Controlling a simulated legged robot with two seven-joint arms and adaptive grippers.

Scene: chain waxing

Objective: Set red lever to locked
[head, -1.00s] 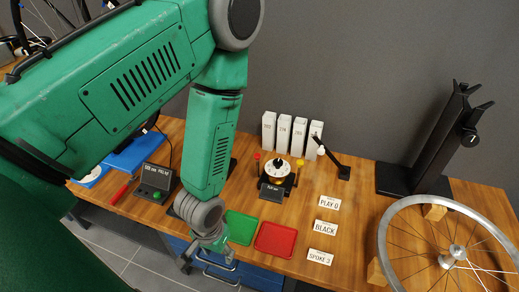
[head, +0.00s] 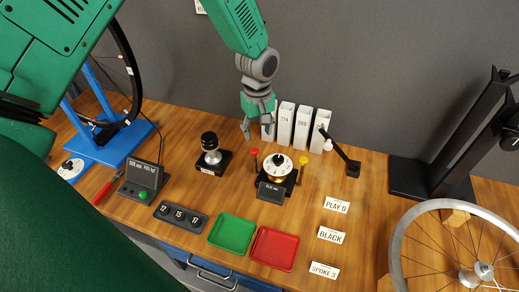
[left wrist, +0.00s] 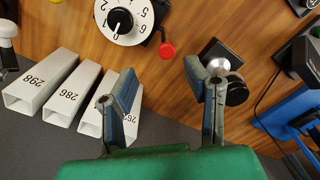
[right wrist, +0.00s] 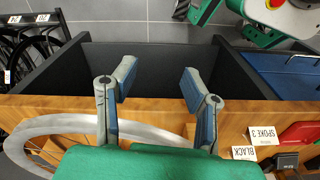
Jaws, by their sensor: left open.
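The red lever (head: 254,152) is a short lever with a round red knob on the left side of the white dial device (head: 277,166). It also shows in the left wrist view (left wrist: 167,49), beside the numbered dial (left wrist: 124,20). A yellow-knobbed lever (head: 304,160) is on the device's right side. My left gripper (head: 257,126) is open and empty, above and behind the red lever, near the white boxes. In the left wrist view its fingers (left wrist: 160,83) are apart and touch nothing. My right gripper (right wrist: 158,82) is open and empty, above the bench front near the wheel rim.
White numbered boxes (head: 302,126) stand behind the dial. Green (head: 232,233) and red (head: 274,249) trays lie in front. A spoked wheel (head: 397,238) is at right.

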